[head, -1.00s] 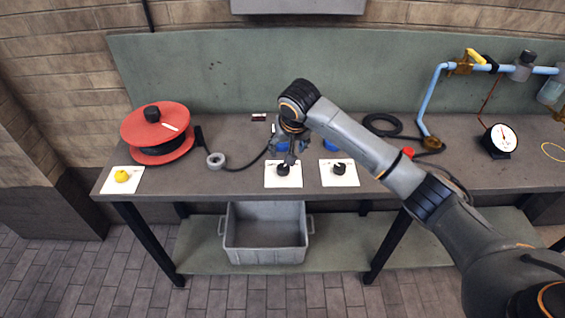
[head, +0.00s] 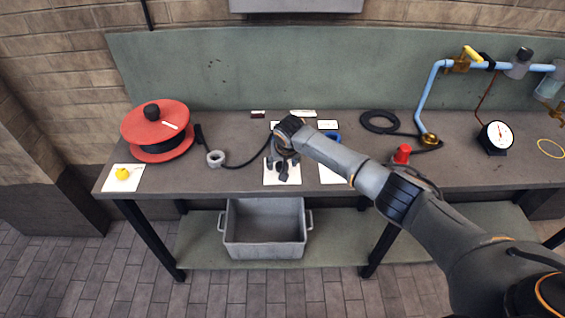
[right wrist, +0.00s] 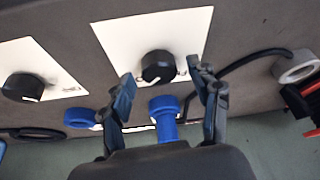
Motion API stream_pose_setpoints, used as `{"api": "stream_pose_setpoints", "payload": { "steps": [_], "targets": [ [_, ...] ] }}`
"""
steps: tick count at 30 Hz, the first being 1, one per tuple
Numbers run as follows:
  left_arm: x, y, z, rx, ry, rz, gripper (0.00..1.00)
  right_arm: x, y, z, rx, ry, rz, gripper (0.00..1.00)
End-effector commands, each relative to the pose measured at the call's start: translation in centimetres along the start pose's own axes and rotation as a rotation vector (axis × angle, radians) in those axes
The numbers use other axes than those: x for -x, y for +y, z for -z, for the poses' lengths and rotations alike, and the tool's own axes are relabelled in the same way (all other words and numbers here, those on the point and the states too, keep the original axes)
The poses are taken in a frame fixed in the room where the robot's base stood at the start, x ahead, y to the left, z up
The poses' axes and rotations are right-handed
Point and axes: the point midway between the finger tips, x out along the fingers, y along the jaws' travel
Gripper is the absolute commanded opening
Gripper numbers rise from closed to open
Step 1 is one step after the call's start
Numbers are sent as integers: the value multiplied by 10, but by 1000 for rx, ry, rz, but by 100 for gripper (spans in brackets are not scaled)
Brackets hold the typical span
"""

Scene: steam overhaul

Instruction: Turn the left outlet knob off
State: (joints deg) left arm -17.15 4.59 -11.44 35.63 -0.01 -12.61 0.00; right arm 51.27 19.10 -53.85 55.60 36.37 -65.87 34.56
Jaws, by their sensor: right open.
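The left outlet knob is black with a pale pointer mark and sits on a white plate (head: 270,179) on the bench. In the right wrist view the knob (right wrist: 158,66) lies just past the space between my fingertips. My right gripper (right wrist: 162,84) is open and empty, one finger on either side of the line to the knob; I cannot tell any contact. In the head view my right gripper (head: 283,164) is over this plate and partly hides the knob. A second black knob (right wrist: 22,87) on its own white plate shows at left in the wrist view. My left gripper is not in view.
A blue fitting (right wrist: 163,110) shows between my fingers, beyond the plate. A grey tape roll (head: 215,158) and a red reel (head: 157,133) stand to the left. A red knob (head: 402,154) and a gauge (head: 497,137) are to the right. A grey bin (head: 265,249) is below.

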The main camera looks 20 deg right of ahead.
Motion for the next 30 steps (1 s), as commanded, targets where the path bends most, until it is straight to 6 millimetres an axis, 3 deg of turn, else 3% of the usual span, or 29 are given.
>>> {"api": "stream_pose_setpoints", "payload": {
  "steps": [11,18,19,30],
  "targets": [
    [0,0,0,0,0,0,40,-3,0,0,1,0,0,59],
    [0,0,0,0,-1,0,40,-3,0,0,1,0,0,11],
    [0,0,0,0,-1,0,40,-3,0,0,1,0,0,7],
    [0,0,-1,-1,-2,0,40,-3,1,0,49,1,22,7]
  ]
}}
